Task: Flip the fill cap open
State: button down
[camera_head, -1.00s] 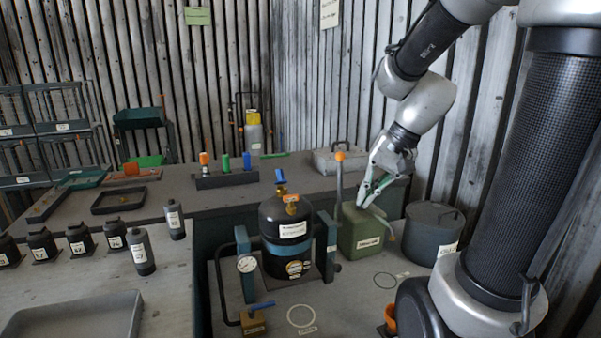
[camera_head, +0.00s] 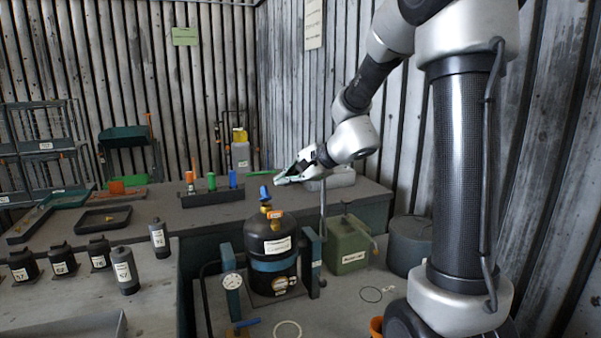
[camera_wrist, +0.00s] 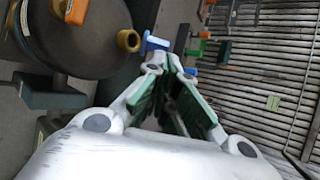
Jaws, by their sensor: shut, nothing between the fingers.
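The black tank (camera_head: 270,238) stands upright on the front bench. On its top are a brass valve with a blue handle (camera_head: 264,192) and an orange cap piece (camera_head: 275,214), likely the fill cap. I cannot tell whether its lid is up or down. The wrist view shows the tank top (camera_wrist: 60,50) at upper left, with the orange piece (camera_wrist: 75,11), brass fitting (camera_wrist: 128,40) and blue handle (camera_wrist: 152,43). My gripper (camera_head: 278,182) is shut and empty, above and slightly right of the blue handle in the head picture; it also shows in the wrist view (camera_wrist: 166,62).
A gauge (camera_head: 232,281) is at the tank's front left. A rack of coloured pieces (camera_head: 212,196) stands behind.

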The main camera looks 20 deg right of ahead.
jog(key=shift+x, duration=2.2)
jog(key=shift+w+r+m+g, duration=0.25)
jog(key=shift+w+g, duration=0.35)
jog(key=shift+g, duration=0.4)
jog(key=shift+w+m+g+h, duration=0.3)
jog(key=shift+w+g, duration=0.1)
jog(key=shift+g, duration=0.3)
jog(key=w+g, duration=0.1)
jog(key=g, duration=0.1)
jog(key=w+f+m+g, duration=0.1)
jog(key=w+g, duration=0.1)
jog(key=g, duration=0.1)
jog(key=w+f+m+g, duration=0.1)
jog(key=g, duration=0.2)
jog(key=shift+w+m, duration=0.25)
jog(key=shift+w, duration=0.05)
jog(key=shift+w+f, duration=0.15)
jog(key=shift+f, duration=0.05)
